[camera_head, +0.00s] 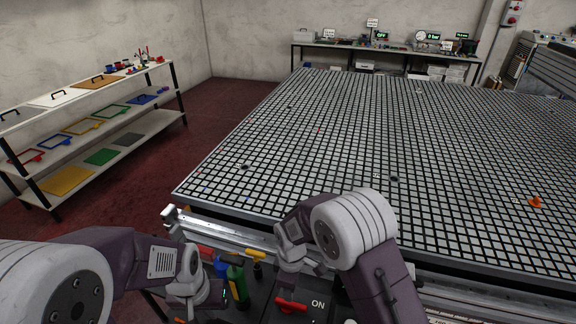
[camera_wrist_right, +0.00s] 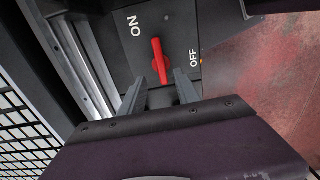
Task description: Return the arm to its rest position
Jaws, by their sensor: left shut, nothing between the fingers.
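My left gripper (camera_head: 188,297) is low at the front left, pointing down beside a green bottle, with its fingers shut and empty. My right arm reaches in from the lower right and bends down over the black switch panel (camera_head: 318,306). In the right wrist view, my right gripper (camera_wrist_right: 160,82) has its two fingers apart. The red switch handle (camera_wrist_right: 160,60) shows just beyond and between the fingertips, without visible contact. It lies between the ON and OFF labels. The handle also shows in the head view (camera_head: 291,306), beside ON; OFF is hidden there.
The grid table (camera_head: 330,120) fills the middle and right, with an orange piece (camera_head: 535,202) on it. A green bottle (camera_head: 237,284) and a yellow-handled tool (camera_head: 255,255) are near my left gripper. A shelf (camera_head: 100,140) stands left; a bench (camera_head: 380,52) stands behind.

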